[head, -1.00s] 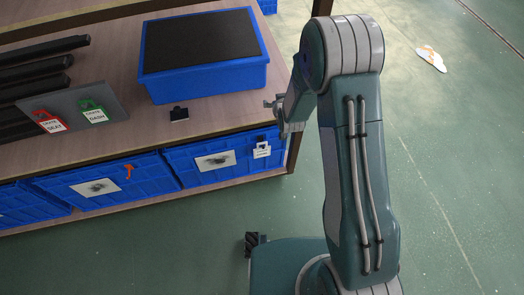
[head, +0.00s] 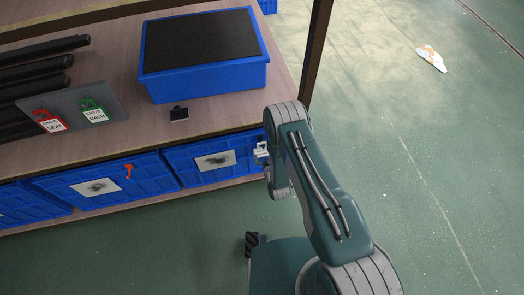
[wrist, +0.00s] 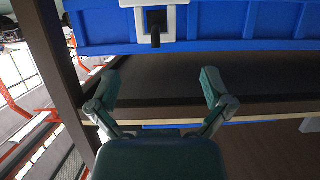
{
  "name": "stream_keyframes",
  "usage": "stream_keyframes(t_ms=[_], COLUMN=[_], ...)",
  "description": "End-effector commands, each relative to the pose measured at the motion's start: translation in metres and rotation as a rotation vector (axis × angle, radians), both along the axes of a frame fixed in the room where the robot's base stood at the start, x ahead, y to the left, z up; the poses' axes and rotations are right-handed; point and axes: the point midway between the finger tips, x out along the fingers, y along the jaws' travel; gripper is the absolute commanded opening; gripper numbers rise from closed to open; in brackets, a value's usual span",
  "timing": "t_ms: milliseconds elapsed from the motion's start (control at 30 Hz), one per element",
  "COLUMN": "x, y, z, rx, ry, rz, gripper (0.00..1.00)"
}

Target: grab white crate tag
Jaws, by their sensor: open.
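The white crate tag (wrist: 141,25) hangs on the front of a blue crate (wrist: 230,28), at the top of the wrist view. A black hook or peg passes through its middle. My gripper (wrist: 159,84) is open and empty, its two green fingers spread on either side below the tag, apart from it. In the head view the tag (head: 261,150) shows at the right end of the rightmost lower crate (head: 190,162), partly covered by my arm. The gripper's fingers are hard to make out there.
A shelf edge and dark post (wrist: 55,60) lie close to the left in the wrist view. A large blue crate (head: 205,85) and a plate (head: 72,108) with red and green tags sit on the shelf top. Open green floor (head: 450,150) lies to the right.

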Motion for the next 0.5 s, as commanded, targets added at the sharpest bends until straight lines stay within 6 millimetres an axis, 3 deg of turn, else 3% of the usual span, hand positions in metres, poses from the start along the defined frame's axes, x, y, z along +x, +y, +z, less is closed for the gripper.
stream_keyframes(t_ms=[100,500], x=[0.017,0.048], y=[0.005,0.01], z=[-0.006,-0.026], rx=[0.0,-0.001], ry=[-0.001,0.001], rz=[0.0,-0.001], gripper=[1.0,1.0])
